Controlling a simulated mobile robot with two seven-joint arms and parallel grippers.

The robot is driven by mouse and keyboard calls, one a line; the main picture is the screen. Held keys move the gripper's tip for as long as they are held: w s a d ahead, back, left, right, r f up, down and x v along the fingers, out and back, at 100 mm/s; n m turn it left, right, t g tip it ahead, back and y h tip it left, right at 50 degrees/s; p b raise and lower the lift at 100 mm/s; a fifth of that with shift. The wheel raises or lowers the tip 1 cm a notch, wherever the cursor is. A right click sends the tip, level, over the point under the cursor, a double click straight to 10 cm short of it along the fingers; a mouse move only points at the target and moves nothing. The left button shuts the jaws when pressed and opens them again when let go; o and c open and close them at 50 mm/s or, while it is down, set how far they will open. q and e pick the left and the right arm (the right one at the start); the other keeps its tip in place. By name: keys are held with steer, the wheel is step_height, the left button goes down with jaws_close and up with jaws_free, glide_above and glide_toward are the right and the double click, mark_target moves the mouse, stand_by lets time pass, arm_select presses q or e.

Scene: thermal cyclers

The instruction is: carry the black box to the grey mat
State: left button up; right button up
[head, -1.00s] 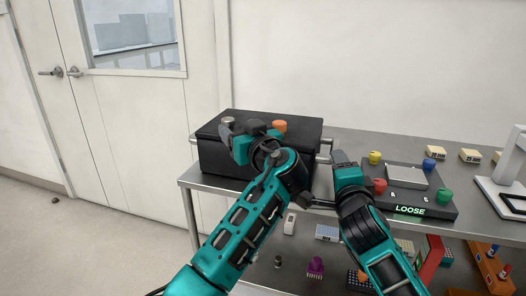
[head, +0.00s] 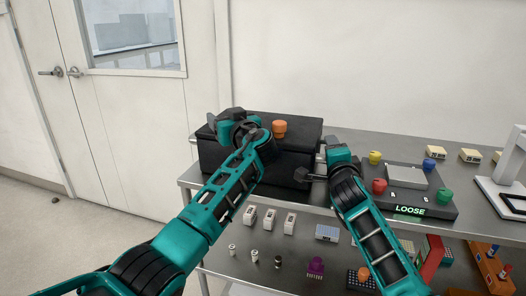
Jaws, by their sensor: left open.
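The black box (head: 290,150) sits on the left end of the metal bench top. An orange knob (head: 279,127) stands on its lid, and a bar handle shows at its right end. My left gripper (head: 222,124) is open and over the left part of the lid, where it hides the box's left end; I cannot tell whether it touches. My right gripper (head: 312,174) is beside the box's front right corner, and its jaw opening is unclear. I cannot make out a grey mat in this view.
A dark device reading LOOSE (head: 410,209), with a grey plate and coloured knobs, stands right of the box. A white stand (head: 500,185) is at the far right. The lower shelf (head: 235,264) holds several small items. A door is at left.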

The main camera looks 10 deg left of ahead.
arm_select(q)
steer(key=shift+c, duration=0.2)
arm_select(e)
steer(key=shift+c, duration=0.2)
arm_select(q)
steer(key=c, duration=0.9)
arm_select(e)
steer(key=c, duration=0.9)
arm_select(q)
jaws_close()
arm_select(e)
steer(key=shift+f, duration=0.1)
jaws_close()
arm_select(q)
steer(key=shift+r, duration=0.45)
arm_select(e)
steer(key=shift+r, duration=0.45)
arm_select(q)
steer(key=shift+w, duration=0.1)
arm_select(e)
steer(key=shift+w, duration=0.1)
